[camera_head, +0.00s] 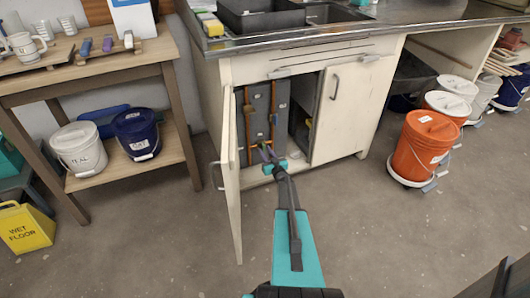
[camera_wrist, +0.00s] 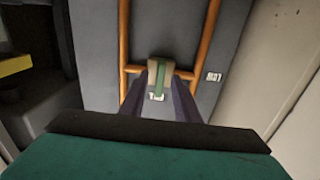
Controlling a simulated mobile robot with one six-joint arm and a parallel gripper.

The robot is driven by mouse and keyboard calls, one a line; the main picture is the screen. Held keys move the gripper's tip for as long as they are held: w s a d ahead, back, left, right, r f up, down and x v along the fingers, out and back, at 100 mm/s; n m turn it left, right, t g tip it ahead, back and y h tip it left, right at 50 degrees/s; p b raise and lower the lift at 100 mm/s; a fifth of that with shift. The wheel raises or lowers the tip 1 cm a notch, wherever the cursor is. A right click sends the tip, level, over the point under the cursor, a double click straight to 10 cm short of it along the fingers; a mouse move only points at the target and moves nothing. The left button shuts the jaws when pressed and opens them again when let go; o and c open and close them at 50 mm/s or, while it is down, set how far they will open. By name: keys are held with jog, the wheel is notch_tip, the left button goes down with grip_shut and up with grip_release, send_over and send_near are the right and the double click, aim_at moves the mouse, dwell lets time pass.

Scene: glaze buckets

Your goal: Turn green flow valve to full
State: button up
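The green valve lever (camera_wrist: 160,78) sits on a beige valve body (camera_wrist: 152,72) on the dark panel in the wrist view. My gripper (camera_wrist: 164,88) points at it with its two dark fingers apart, one on each side of the valve in the picture. I cannot tell whether the fingers touch it. In the head view my gripper (camera_head: 267,150) reaches into the open cabinet, and the lever cannot be made out there. A small white label shows just below the lever.
Orange pipes (camera_wrist: 208,60) run up the panel (camera_head: 262,105). The open left cabinet door (camera_head: 232,185) stands left of my arm; the right door (camera_head: 350,110) is also near. An orange bucket (camera_head: 422,150) stands right. The floor in front is clear.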

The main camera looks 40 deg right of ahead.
jog(key=p+v, duration=0.1)
jog(key=v, duration=1.2)
jog(key=shift+s+f, duration=0.1)
dwell(0.3)
